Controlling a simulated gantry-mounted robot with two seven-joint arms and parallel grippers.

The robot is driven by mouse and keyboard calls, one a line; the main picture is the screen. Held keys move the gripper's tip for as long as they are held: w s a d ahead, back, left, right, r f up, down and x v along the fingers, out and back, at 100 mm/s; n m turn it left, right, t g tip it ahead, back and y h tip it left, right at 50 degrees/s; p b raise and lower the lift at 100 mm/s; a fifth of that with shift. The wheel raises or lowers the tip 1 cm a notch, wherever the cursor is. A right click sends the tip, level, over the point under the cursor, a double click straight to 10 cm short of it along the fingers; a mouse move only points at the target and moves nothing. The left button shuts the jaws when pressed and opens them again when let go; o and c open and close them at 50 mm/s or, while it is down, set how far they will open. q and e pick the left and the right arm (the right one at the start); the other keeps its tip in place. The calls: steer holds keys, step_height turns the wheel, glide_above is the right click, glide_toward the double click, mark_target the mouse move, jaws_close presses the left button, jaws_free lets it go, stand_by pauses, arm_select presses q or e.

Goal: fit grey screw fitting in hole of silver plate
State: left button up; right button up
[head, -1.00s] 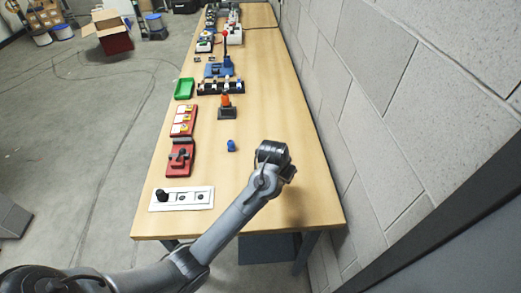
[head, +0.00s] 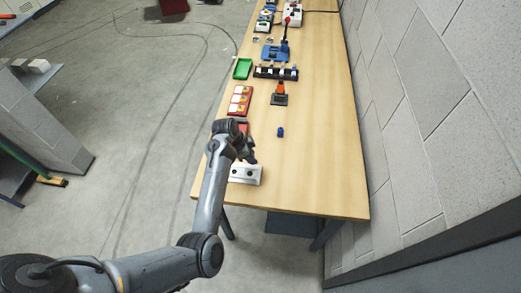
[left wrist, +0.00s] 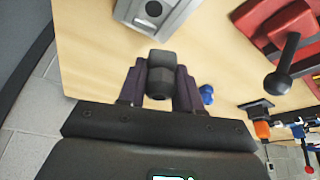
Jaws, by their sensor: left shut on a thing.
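My left gripper (left wrist: 161,70) is shut on the grey screw fitting (left wrist: 160,77), a dark, faceted piece between the two fingers in the left wrist view. In the head view my left gripper (head: 244,151) is just behind the silver plate (head: 246,174), at the near end of the table; the fitting is not distinct there. The silver plate also shows at the top of the left wrist view (left wrist: 181,13), with a dark round hole, apart from the fitting. My arm hides the plate's left part in the head view. My right gripper is not in view.
A small blue piece (head: 280,132) stands on the table right of my gripper. Behind are a red block with pale squares (head: 240,101), a green tray (head: 242,69) and an orange-topped piece (head: 279,93). The table's right side is clear, beside a block wall.

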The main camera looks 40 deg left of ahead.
mark_target(254, 174)
arm_select(q)
steer(key=m+p, duration=0.1)
steer(key=s+m+p, duration=0.1)
steer(key=m+g+p, duration=0.1)
steer(key=p, duration=0.1)
steer(key=shift+s+d+r+m+h, duration=0.1)
steer(key=shift+s+r+m+h, duration=0.05)
steer(key=shift+r+m+h, duration=0.2)
arm_select(e)
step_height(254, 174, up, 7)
steer(key=p, duration=0.1)
arm_select(q)
steer(key=shift+s+d+f+m+g+h, duration=0.25)
steer(key=shift+s+f+m+g, duration=0.1)
steer(key=shift+f+m, duration=0.35)
step_height(254, 174, down, 3)
steer(key=b, duration=0.3)
steer(key=shift+r, duration=0.2)
steer(key=shift+f+b, duration=0.45)
steer(key=shift+f, duration=0.9)
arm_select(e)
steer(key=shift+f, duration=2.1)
arm_select(q)
steer(key=o, duration=1.1)
steer(key=shift+f, duration=0.1)
